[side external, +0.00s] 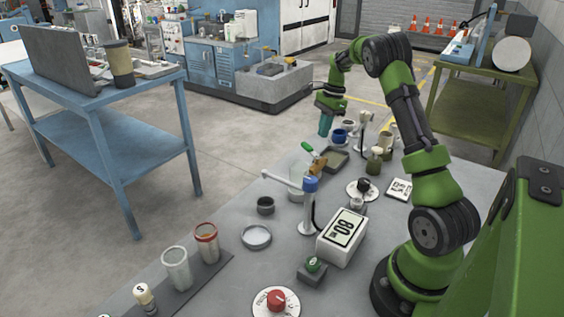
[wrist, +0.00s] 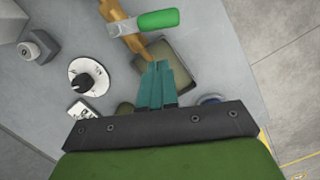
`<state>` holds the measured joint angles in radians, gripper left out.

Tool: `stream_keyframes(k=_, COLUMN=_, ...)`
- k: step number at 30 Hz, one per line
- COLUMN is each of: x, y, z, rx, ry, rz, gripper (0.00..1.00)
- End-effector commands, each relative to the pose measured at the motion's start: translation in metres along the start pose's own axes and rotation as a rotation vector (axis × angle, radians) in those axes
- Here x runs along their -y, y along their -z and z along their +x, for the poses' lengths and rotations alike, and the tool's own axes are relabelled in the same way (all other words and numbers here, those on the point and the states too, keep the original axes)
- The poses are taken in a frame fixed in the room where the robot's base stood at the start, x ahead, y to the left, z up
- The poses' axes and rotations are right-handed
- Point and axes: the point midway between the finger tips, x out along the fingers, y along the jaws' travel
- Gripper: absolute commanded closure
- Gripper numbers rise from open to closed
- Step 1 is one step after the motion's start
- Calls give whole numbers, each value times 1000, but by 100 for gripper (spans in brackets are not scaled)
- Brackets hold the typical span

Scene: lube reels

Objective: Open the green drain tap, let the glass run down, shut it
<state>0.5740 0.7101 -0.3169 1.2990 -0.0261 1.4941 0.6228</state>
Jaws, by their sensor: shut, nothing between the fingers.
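The green drain tap handle (side external: 308,147) sits on a grey lever joined to a brass tap body (side external: 318,167). In the wrist view, the green handle (wrist: 158,19) points right from the brass body (wrist: 122,25). A shallow dark tray (side external: 338,161) lies beside the tap; it also shows in the wrist view (wrist: 185,60). My gripper (side external: 325,132) has teal fingers, shut and empty, above the bench behind the tap. In the wrist view, the fingertips (wrist: 157,66) overlap the tray and are apart from the handle. I cannot tell which vessel is the glass or its level.
A blue-topped post with a side arm (side external: 310,185) stands near the tap. Several small containers stand behind the tray. A glass jar (side external: 177,268) and red-rimmed jar (side external: 206,242) stand front left.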

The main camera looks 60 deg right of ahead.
Motion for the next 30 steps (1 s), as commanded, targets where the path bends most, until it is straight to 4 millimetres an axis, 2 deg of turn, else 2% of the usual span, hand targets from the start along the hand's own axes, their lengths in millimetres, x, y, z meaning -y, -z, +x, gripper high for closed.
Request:
stream_keyframes(k=1, x=0, y=-9, z=6, rx=3, ry=-2, rz=-3, gripper=100)
stream_keyframes(k=7, x=0, y=-24, z=21, rx=1, ry=0, rz=-3, gripper=100)
stream_keyframes(k=21, x=0, y=-29, z=25, rx=1, ry=-1, rz=-7, gripper=100)
stream_keyframes(k=30, x=5, y=-44, z=29, rx=1, ry=-59, rz=-297, gripper=100)
